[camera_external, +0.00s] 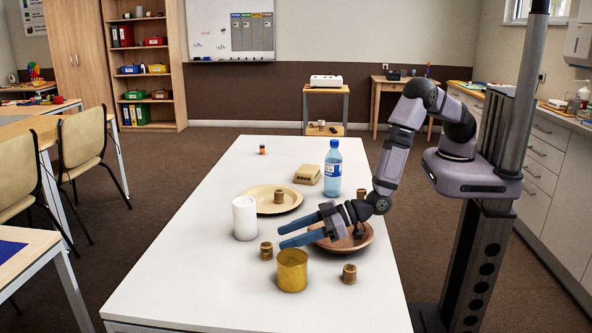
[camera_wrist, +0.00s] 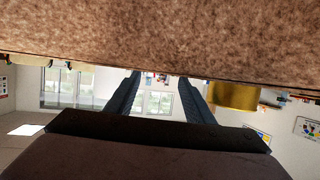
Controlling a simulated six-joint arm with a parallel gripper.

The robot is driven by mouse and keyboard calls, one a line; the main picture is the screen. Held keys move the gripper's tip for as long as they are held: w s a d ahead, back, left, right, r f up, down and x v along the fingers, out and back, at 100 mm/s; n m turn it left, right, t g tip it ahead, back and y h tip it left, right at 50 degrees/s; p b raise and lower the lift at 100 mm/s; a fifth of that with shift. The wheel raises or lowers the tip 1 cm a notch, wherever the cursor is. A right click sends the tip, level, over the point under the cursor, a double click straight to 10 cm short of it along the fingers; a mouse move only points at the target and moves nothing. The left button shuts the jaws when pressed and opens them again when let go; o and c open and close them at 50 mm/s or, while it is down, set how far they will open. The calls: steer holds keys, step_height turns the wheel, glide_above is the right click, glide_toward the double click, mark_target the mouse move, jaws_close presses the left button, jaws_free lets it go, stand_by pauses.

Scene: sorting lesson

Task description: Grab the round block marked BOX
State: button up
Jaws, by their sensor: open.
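Several small round wooden blocks stand on the white table. Another brown piece (camera_external: 361,194) is partly hidden beside my wrist. Their markings are too small to read, so I cannot tell which says BOX. My gripper (camera_external: 281,236) is open and empty, pointing left above the table. The wrist view shows its two dark fingers apart (camera_wrist: 160,79), with no block between them.
A gold can (camera_external: 292,272) stands in front of my gripper; a white cylinder (camera_external: 245,219) stands to its left. A brown bowl (camera_external: 368,236) lies under my wrist. The front left is clear.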

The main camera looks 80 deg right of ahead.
mark_target(271, 244)
steer(key=shift+f, duration=0.3)
steer(key=shift+p+x, duration=0.35)
steer(key=shift+x, duration=2.15)
steer(key=c, duration=1.1)
